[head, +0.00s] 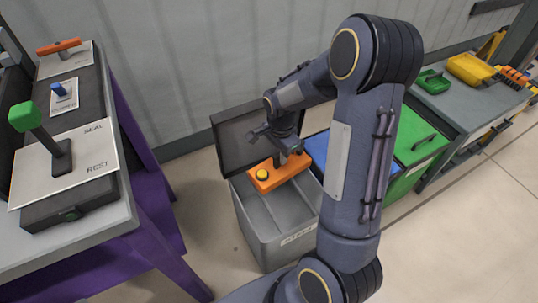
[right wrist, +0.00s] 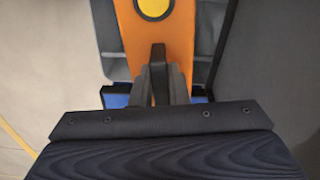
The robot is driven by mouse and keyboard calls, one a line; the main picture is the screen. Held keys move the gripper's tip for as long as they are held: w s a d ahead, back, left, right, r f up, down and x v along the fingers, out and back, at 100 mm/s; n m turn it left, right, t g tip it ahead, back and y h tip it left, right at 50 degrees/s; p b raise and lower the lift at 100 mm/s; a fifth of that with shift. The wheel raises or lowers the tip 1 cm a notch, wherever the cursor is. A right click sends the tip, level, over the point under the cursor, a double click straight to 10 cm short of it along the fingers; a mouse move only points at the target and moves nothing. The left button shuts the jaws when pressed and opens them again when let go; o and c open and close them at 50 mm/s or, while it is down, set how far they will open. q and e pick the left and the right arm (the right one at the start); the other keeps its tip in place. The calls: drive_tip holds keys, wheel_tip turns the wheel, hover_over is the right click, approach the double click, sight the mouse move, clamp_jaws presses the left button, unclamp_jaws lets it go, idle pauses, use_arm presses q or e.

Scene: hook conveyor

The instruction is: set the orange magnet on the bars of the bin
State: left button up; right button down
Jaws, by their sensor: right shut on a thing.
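The orange magnet (head: 272,180) is a block with a yellow round button and a dark handle, over the open grey bin (head: 276,243) in the head view. My right gripper (head: 290,156) is shut on it from above. In the right wrist view the orange magnet (right wrist: 182,42) runs up from between the fingers, with grey bin parts on both sides. The magnet is at the bin's back rim height, near the raised lid. I cannot tell whether it touches the bin or hangs just above it. The bars are not clearly distinguishable. My left gripper is out of view.
The bin's dark lid (head: 238,143) stands open behind it. A blue bin (head: 318,150) and a green bin (head: 418,142) stand to the right, partly behind my arm. A lever panel (head: 85,155) on a purple-legged bench is at left. A grey table (head: 450,100) is at far right.

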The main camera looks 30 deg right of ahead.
drive_tip(key=shift+w+d+f+m, duration=0.15)
drive_tip(key=shift+d+f+m, duration=0.05)
drive_tip(key=shift+f+m, duration=0.15)
wheel_tip(320, 180, down, 11)
drive_tip(key=b, duration=0.9)
drive_tip(key=shift+f+b, duration=0.35)
idle(1.2)
drive_tip(key=c, duration=1.4)
unclamp_jaws()
drive_tip(key=shift+o, duration=0.4)
